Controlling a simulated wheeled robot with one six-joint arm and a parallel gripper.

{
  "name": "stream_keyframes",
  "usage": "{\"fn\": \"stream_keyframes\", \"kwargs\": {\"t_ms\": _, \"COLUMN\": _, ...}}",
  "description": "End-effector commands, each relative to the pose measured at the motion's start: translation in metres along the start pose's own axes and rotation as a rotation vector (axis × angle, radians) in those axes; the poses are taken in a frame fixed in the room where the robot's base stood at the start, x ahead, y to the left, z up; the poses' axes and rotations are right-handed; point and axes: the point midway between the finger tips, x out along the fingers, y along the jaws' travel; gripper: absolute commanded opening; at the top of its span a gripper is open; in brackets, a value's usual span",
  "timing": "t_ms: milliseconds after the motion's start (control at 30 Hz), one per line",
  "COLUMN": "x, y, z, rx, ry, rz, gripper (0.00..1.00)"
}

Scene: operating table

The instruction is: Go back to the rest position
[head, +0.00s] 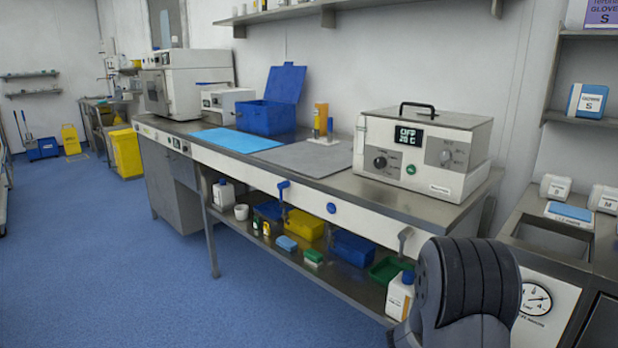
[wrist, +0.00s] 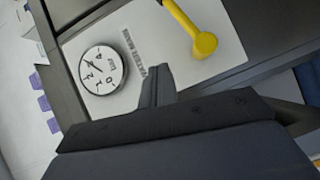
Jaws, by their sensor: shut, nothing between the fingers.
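My gripper (wrist: 157,85) shows in the wrist view as dark fingers closed together, with nothing between them. It points toward a pale panel (wrist: 150,40) with a round dial gauge (wrist: 104,70) and a yellow handle (wrist: 203,42). I cannot tell how far the fingers are from the panel. In the head view, a dark, ribbed part of my arm (head: 468,285) stands at the lower right, in front of the table's right end. My fingertips are not visible in the head view.
A long steel table (head: 440,212) runs along the wall, bearing a heated bath (head: 425,150), an open blue box (head: 268,115) and a blue mat (head: 236,140). Its lower shelf holds bottles and bins. A gauge unit (head: 545,305) stands at right. Blue floor (head: 90,250) is clear at left.

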Motion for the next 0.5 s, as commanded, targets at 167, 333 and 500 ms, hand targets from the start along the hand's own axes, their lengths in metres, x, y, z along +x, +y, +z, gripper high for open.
{"fn": "stream_keyframes", "kwargs": {"t_ms": 167, "x": -0.0021, "y": -0.0068, "z": -0.0032, "rx": -0.061, "ry": 0.001, "rz": 0.042, "gripper": 0.0}}
{"fn": "stream_keyframes", "kwargs": {"t_ms": 333, "x": -0.0033, "y": -0.0061, "z": -0.0051, "rx": -0.097, "ry": 0.0, "rz": 0.066, "gripper": 0.0}}
{"fn": "stream_keyframes", "kwargs": {"t_ms": 500, "x": -0.0038, "y": -0.0048, "z": -0.0061, "rx": -0.109, "ry": 0.0, "rz": 0.074, "gripper": 0.0}}
